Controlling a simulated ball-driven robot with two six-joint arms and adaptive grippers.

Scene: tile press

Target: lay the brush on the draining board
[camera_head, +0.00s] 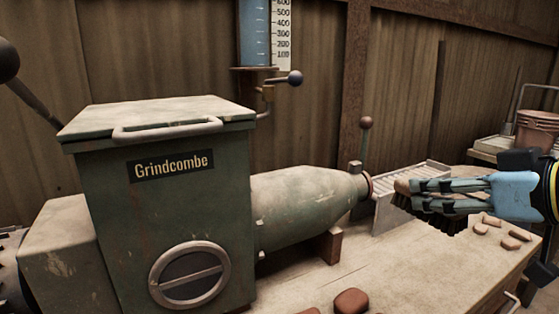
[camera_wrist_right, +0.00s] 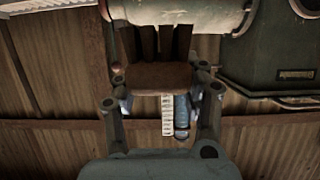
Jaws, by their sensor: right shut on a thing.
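My right gripper (camera_head: 414,194) comes in from the right and is shut on the brush. The brush (camera_head: 440,220) has a wooden back and dark bristles that point down, and it is held above the bench. In the right wrist view the brown wooden back (camera_wrist_right: 158,77) sits between the fingers, with the dark bristles beyond it. The draining board (camera_head: 385,213) is a pale slatted rack just left of and behind the brush. The brush partly hides it, and I cannot tell whether they touch. My left gripper is not in view.
A green Grindcombe machine (camera_head: 165,220) with a tapered barrel (camera_head: 305,200) fills the left and middle of the bench (camera_head: 400,270). A lever with a red knob (camera_head: 366,123) stands behind the barrel's end. Small clay pieces (camera_head: 515,240) lie at the bench's right. A bucket (camera_head: 537,132) stands farther back.

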